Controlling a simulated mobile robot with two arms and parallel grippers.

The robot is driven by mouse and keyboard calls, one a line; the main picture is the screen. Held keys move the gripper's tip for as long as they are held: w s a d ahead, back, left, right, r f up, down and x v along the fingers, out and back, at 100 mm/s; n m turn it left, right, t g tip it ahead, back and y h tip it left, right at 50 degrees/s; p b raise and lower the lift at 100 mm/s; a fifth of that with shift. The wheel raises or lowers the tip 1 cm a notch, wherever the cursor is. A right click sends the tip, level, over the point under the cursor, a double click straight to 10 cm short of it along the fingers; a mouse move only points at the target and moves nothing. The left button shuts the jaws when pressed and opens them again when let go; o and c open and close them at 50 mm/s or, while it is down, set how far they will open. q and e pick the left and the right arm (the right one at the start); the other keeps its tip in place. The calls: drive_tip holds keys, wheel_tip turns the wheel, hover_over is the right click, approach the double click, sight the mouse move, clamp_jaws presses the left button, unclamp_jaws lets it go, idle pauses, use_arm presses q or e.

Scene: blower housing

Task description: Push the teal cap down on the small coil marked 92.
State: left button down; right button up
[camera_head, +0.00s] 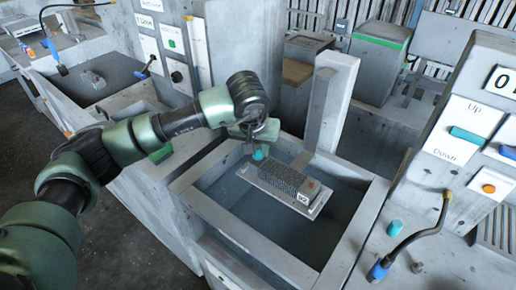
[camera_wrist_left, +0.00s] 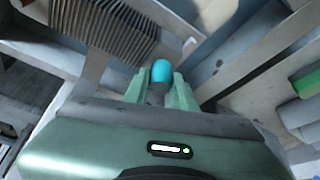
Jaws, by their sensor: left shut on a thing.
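The coil marked 92 (camera_head: 283,184) is a grey finned block on a pale plate, lying over the open tank; its fins also show in the left wrist view (camera_wrist_left: 103,28). A teal cap (camera_head: 259,154) is at the coil's far left end, and the left wrist view shows it (camera_wrist_left: 162,71) between my fingertips. My left gripper (camera_head: 256,146) is shut on this cap. I cannot tell whether the cap touches the coil. A second teal cap (camera_head: 395,228) stands on the right bench. My right gripper is not in view.
The grey tank's rim (camera_head: 350,238) surrounds the coil. A tall grey post (camera_head: 336,100) rises behind it. At right stand a panel with Up and Down labels (camera_head: 461,131) and a bent hose with a blue end (camera_head: 410,240). A green-topped bin (camera_head: 380,45) is behind.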

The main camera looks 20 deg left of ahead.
use_arm(q)
drive_tip(key=c, duration=1.1)
unclamp_jaws()
drive_tip(key=shift+r, duration=0.1)
drive_tip(key=b+v, duration=0.1)
drive_tip(key=v, duration=0.6)
drive_tip(key=shift+s+r+b, duration=0.15)
drive_tip(key=shift+r+b, duration=0.2)
